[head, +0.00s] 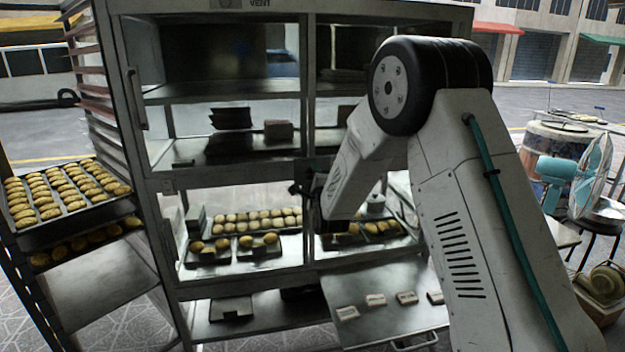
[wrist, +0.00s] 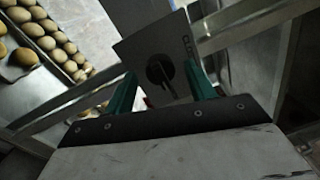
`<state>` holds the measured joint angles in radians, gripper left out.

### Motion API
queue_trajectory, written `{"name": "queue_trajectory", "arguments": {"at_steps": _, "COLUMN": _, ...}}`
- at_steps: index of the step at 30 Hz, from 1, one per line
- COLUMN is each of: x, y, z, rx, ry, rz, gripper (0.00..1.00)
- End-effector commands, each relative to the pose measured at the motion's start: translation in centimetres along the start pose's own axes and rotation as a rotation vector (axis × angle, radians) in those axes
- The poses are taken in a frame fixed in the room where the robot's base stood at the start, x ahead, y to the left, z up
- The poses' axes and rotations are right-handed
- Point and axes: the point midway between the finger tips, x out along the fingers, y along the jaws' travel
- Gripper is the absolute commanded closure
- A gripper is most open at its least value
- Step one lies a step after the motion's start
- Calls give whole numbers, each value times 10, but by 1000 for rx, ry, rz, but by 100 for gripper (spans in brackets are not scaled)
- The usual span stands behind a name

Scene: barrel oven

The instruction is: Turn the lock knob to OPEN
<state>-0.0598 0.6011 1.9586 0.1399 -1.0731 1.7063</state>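The lock knob (wrist: 160,71) is dark and round with a raised bar. It sits on a grey square plate (wrist: 140,48) in the wrist view. Lettering runs along the plate's right side and seems to begin "CLO"; the rest is hidden or too small to read. My gripper (wrist: 163,84) has two green fingers apart, one on each side of the knob in the picture. Whether they touch it I cannot tell. In the head view my gripper (head: 296,188) is at the cabinet's middle upright; the knob cannot be made out there.
A metal-framed glass cabinet (head: 230,182) holds trays of buns (head: 258,220) and dark boxes. A rack with a bun tray (head: 80,222) stands at left. A steel shelf with small labels (head: 385,325) juts out below. A teal fan (head: 590,175) stands at far right.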

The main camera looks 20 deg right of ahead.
Motion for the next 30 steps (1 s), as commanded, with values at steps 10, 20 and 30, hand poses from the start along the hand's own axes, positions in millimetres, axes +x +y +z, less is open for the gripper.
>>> {"name": "queue_trajectory", "arguments": {"at_steps": 10, "x": -23, "y": -1, "z": 1, "rx": -1, "ry": -1, "rz": 0, "gripper": 45}}
{"name": "queue_trajectory", "arguments": {"at_steps": 20, "x": -72, "y": 0, "z": 0, "rx": -1, "ry": 0, "rz": 1, "gripper": 45}}
{"name": "queue_trajectory", "arguments": {"at_steps": 30, "x": -78, "y": 0, "z": -1, "rx": 0, "ry": 0, "rz": 0, "gripper": 45}}
